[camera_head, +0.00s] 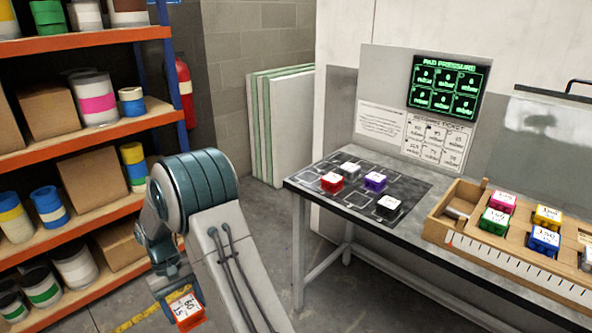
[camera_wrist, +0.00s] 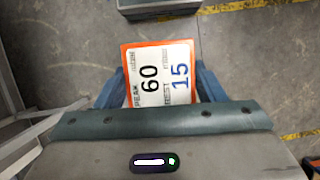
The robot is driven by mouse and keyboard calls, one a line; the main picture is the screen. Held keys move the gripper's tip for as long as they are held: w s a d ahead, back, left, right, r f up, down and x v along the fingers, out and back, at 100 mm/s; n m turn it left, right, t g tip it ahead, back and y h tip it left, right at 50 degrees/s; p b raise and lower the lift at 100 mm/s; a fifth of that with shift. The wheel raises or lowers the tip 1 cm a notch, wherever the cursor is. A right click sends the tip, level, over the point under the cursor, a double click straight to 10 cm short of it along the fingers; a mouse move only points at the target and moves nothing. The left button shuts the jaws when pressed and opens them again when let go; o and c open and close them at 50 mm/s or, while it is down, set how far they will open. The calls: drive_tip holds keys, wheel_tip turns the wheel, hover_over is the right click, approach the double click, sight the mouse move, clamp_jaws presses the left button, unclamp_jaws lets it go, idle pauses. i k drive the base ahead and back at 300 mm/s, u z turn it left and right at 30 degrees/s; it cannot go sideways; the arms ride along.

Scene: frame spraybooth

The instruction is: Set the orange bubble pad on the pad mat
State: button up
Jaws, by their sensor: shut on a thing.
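The orange bubble pad (camera_wrist: 158,72) has a white label reading 60 and 15. My gripper (camera_wrist: 160,88) is shut on it, one blue finger on each side, in the wrist view. In the head view the pad (camera_head: 188,318) hangs low at the bottom left, over the floor and well left of the table. The dark pad mat (camera_head: 357,199) lies on the table with pale outlined squares. A red pad (camera_head: 333,183), a white pad (camera_head: 348,168), a purple pad (camera_head: 375,183) and a black pad (camera_head: 388,207) stand on it. Some outlined squares are bare.
A wooden tray (camera_head: 450,237) with several pads stands on the table right of the mat. The pressure screen (camera_head: 447,86) is on a panel behind. A shelf rack (camera_head: 90,127) with paint cans and boxes fills the left. Open floor lies between rack and table.

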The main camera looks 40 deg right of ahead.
sight(308, 176)
drive_tip(key=z, duration=0.55)
drive_tip(key=i, duration=0.8)
drive_tip(key=z, duration=0.85)
